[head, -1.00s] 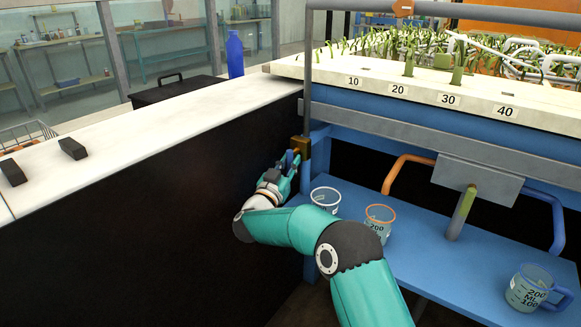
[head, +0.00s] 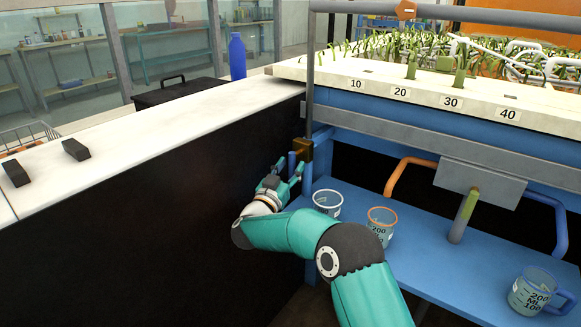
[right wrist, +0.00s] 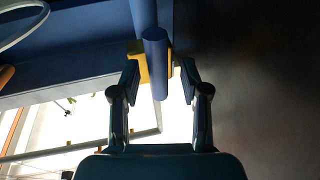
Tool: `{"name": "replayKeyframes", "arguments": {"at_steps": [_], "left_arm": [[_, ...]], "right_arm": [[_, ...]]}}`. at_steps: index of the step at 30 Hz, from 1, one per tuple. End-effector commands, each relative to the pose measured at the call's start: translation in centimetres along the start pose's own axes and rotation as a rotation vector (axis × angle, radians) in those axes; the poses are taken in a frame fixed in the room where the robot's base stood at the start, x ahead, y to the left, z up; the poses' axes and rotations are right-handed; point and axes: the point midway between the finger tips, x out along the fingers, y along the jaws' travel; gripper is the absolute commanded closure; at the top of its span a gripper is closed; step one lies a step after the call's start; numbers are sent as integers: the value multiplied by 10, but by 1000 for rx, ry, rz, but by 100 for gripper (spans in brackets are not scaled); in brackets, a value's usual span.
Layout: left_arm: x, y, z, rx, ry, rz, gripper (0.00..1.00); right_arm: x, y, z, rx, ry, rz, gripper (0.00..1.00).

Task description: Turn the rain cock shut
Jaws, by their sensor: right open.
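The rain cock is a brass-coloured body (head: 304,148) on the grey upright post, with a short blue handle (head: 292,160) on its near left side. My right gripper (head: 289,168) is open just below and in front of the cock, its fingers spread. In the right wrist view the blue handle (right wrist: 155,62) points toward the camera, with the yellow body (right wrist: 140,68) behind it. The right gripper's two fingertips (right wrist: 160,72) stand on either side of the handle, with gaps visible. I cannot tell exactly how far the handle is turned. My left gripper is not in view.
A dark-sided counter with a white top (head: 150,130) stands close on the left. A white-rimmed cup (head: 327,203), an orange-rimmed cup (head: 381,226) and a blue-handled cup (head: 533,290) stand on the blue shelf (head: 430,262). The numbered plant bed (head: 330,72) is above.

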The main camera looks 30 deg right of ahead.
Motion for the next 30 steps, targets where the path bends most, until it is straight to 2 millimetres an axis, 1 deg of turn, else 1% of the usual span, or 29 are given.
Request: {"name": "replayKeyframes", "arguments": {"at_steps": [9, 12, 15, 18, 21, 30], "left_arm": [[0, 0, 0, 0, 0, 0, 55], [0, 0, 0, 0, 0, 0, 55], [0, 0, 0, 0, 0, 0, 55], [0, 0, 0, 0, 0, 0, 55], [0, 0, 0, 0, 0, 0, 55], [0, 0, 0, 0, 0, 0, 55]], "right_arm": [[-61, -1, 1, -2, -2, -5, 55], [-80, -1, 1, -2, -2, -4, 55], [-94, -1, 1, -2, -1, -4, 55], [-104, -1, 2, -1, -2, -3, 55], [-108, 0, 2, -1, -1, -1, 55], [-108, 0, 2, -2, -1, -1, 55]]}}
